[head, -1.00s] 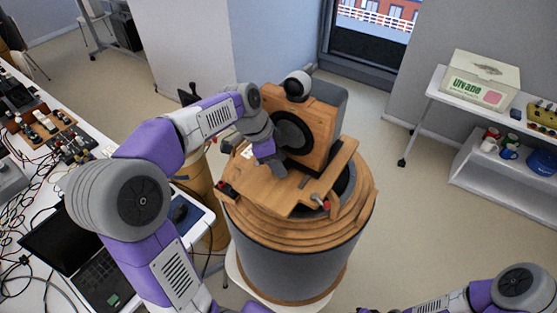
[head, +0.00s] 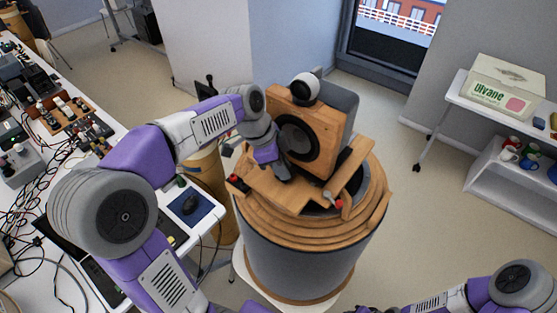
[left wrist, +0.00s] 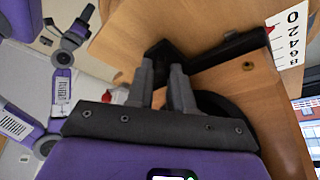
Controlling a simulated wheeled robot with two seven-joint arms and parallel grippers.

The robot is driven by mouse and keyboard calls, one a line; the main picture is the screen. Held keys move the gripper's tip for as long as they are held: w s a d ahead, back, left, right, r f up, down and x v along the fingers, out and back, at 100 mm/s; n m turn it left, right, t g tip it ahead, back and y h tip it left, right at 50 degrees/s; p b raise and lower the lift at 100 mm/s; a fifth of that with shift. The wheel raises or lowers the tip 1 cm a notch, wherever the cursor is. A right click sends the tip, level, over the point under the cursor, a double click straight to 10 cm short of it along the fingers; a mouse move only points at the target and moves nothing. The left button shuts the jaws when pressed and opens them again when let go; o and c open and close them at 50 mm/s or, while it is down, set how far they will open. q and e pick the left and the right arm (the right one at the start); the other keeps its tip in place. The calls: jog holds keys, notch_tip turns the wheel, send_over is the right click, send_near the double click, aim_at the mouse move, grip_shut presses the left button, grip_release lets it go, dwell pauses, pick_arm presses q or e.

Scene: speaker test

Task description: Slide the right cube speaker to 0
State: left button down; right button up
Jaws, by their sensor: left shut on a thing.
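A cube speaker (head: 324,145) with a wooden front and round black driver stands on a wooden deck on the round stand; a second cube speaker cannot be made out. My left gripper (head: 284,172) is low at its front. In the left wrist view my left gripper (left wrist: 165,72) is shut on a black handle (left wrist: 167,49), partly hidden by the fingers. A black bar (left wrist: 230,48) runs to a small red pointer (left wrist: 270,31) beside the white scale (left wrist: 291,35), near its 0 end. My right arm shows; its gripper is too unclear to read.
The round stand (head: 300,235) has a ringed wooden top. A black and white ball (head: 305,89) sits on the speaker. A cluttered table (head: 75,165) with cables is at the left. A white shelf (head: 510,187) stands at the right. The floor between is clear.

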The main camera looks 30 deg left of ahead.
pick_arm(q)
jog(key=shift+s+f, duration=0.1)
jog(key=shift+s, duration=0.05)
jog(key=c, duration=1)
grip_release()
jog(key=shift+s, duration=0.2)
jog(key=shift+w, duration=0.15)
jog(key=shift+a+r, duration=0.1)
jog(key=shift+r, duration=0.2)
jog(key=p+v, duration=0.1)
jog(key=v, duration=0.6)
